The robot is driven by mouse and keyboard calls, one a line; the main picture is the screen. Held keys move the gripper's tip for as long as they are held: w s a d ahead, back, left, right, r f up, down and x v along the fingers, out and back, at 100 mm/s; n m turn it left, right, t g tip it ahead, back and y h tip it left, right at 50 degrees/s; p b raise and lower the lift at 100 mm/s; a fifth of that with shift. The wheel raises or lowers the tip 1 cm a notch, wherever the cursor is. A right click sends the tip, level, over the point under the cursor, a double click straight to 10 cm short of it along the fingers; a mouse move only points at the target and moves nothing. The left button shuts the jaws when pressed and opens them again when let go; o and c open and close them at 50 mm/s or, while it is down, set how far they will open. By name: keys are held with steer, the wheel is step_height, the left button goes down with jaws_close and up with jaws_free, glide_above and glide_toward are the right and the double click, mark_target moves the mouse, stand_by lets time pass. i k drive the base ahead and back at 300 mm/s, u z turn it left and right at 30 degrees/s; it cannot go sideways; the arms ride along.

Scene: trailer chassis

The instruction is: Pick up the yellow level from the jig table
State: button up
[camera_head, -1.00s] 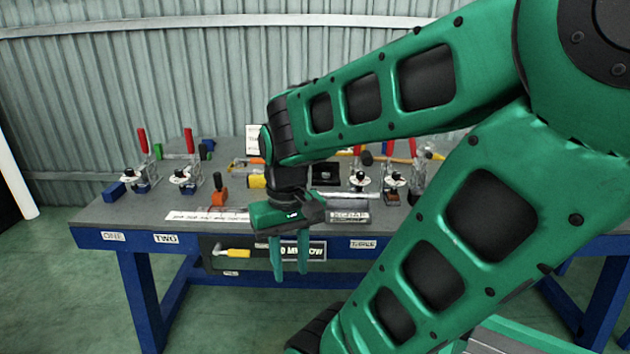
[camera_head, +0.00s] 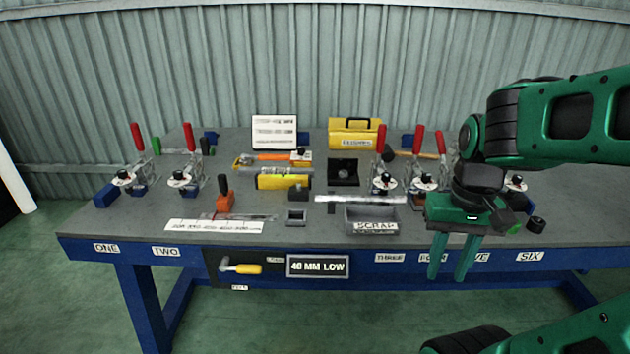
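The yellow level (camera_head: 283,182) lies on the grey top of the jig table (camera_head: 130,222), left of the table's middle, with its long side running left to right. My gripper (camera_head: 453,262) hangs fingers down at the table's front edge, well to the right of the level. Its two green fingers are apart with a gap between them, and nothing shows between them. The level is in plain view and my gripper is not touching it.
A grey scrap bin (camera_head: 375,220) stands between the level and my gripper. Toggle clamps with red handles (camera_head: 137,138) stand on both sides. An orange-handled tool (camera_head: 224,198) stands left of the level. A yellow box (camera_head: 354,133) and a framed sheet (camera_head: 274,131) stand behind.

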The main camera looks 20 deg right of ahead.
mark_target(280, 182)
steer(key=z, duration=0.15)
steer(key=i, duration=1)
steer(key=u, duration=0.1)
